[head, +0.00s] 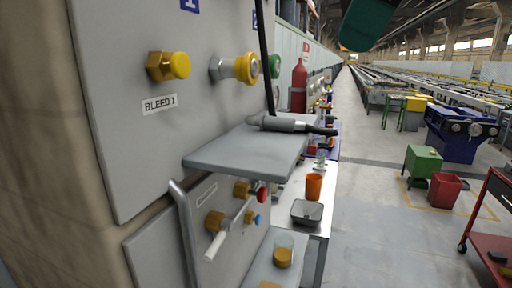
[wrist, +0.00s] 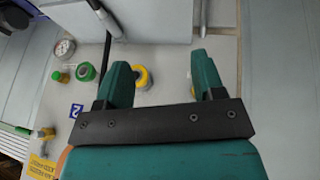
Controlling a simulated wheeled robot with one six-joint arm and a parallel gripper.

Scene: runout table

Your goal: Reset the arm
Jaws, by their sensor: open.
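My gripper (wrist: 160,72) shows in the wrist view with its two teal fingers spread apart and nothing between them. It faces the grey panel (wrist: 165,58). A yellow-ringed fitting (wrist: 142,78) on the panel shows beside the left finger. A bit of yellow shows at the right finger, mostly hidden by it. In the head view only a dark teal part of my arm (head: 366,22) hangs at the top edge; the fingers are not seen there.
A grey shelf (head: 235,155) juts from the panel, with a grey nozzle (head: 280,124) and hose on it. Yellow fittings (head: 168,66) stick out above.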

